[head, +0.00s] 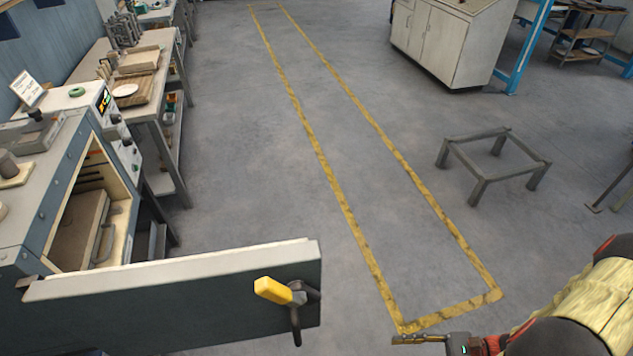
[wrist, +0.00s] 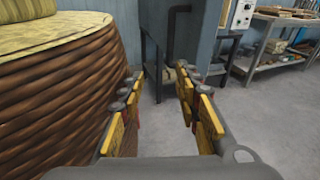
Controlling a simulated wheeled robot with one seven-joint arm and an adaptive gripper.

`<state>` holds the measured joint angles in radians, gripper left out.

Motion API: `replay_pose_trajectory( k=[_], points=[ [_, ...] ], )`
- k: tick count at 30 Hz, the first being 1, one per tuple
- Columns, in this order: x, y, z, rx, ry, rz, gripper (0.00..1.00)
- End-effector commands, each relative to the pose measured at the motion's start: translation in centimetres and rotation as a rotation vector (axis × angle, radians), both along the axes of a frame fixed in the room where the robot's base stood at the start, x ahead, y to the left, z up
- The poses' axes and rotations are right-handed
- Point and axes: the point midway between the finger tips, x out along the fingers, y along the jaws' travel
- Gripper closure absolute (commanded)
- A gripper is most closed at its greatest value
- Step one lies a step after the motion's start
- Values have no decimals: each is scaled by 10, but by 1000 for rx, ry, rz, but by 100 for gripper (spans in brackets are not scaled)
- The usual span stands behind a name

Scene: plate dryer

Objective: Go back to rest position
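My gripper (head: 420,338) is at the bottom right of the head view, low over the floor by the near end of the yellow floor lines. In the wrist view, its two fingers (wrist: 160,92) stand apart with nothing between them. The dryer (head: 45,215) is at the left of the head view. Its door (head: 180,300) is swung wide open across the lower left. The door's yellow handle (head: 272,291) points left, and my gripper is to its right, apart from it. A tray-like piece with a grey handle (head: 103,243) shows inside the dryer.
A workbench (head: 160,105) runs along the left wall. A low metal frame (head: 492,160) stands on the floor at right, with a white cabinet (head: 450,45) behind. The marked floor between is clear. In the wrist view, a large brown ribbed body (wrist: 60,100) is close on the left.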

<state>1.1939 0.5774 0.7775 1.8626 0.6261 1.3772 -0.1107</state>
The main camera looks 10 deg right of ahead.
Motion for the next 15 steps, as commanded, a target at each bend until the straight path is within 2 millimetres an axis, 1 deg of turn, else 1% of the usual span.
replay_pose_trajectory(
  k=[8, 11, 15],
  points=[
    [11, -10, 27, -193, -51, 193, 67],
    [17, -13, 43, -301, -87, 299, 67],
    [31, -16, 74, -491, -165, 472, 67]
  ],
)
